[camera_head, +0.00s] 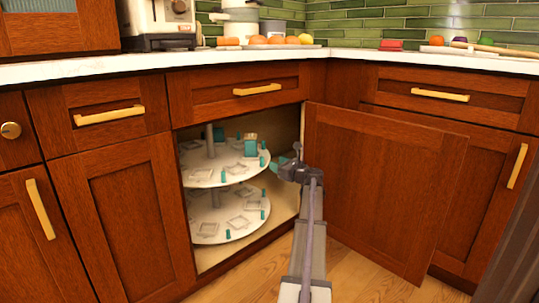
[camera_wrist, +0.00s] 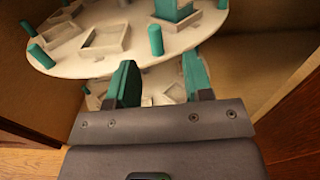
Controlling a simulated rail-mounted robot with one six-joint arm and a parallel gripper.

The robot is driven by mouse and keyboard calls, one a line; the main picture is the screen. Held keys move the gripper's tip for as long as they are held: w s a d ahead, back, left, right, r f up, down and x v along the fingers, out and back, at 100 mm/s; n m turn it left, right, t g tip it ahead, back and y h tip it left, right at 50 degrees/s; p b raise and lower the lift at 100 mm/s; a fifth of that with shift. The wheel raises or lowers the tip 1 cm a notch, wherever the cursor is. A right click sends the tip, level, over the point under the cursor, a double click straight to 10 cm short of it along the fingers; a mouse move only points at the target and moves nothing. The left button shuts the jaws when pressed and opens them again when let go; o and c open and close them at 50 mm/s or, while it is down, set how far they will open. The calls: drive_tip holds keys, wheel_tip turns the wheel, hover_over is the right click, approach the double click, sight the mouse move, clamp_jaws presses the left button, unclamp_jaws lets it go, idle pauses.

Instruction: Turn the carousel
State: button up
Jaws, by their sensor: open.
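The carousel has two round white shelves on a grey central post inside the open corner cabinet. Its upper shelf (camera_head: 207,179) carries teal pegs, square frames and a teal block with a pale top (camera_head: 251,146). The lower shelf (camera_head: 213,238) has similar pegs and frames. My gripper (camera_head: 273,163) is at the cabinet opening, by the right edge of the upper shelf. In the wrist view, my gripper (camera_wrist: 159,72) has its two teal fingers apart with nothing held between them. Their tips lie close to the rim of the upper shelf (camera_wrist: 105,62); I cannot tell whether they touch it.
The cabinet door (camera_head: 385,185) stands open to the right of my arm. A closed cabinet door (camera_head: 122,225) is to the left and a drawer (camera_head: 225,95) is above the opening. The counter (camera_head: 90,67) holds a toaster (camera_head: 158,22) and food. The floor (camera_head: 345,275) in front is clear.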

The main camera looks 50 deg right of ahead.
sight(263, 159)
drive_tip(key=shift+m, duration=0.4)
drive_tip(key=w, duration=0.7)
drive_tip(key=w+d, duration=0.1)
drive_tip(key=w, duration=0.2)
drive_tip(key=shift+w+d, duration=0.1)
drive_tip(key=shift+w, duration=0.3)
clamp_jaws()
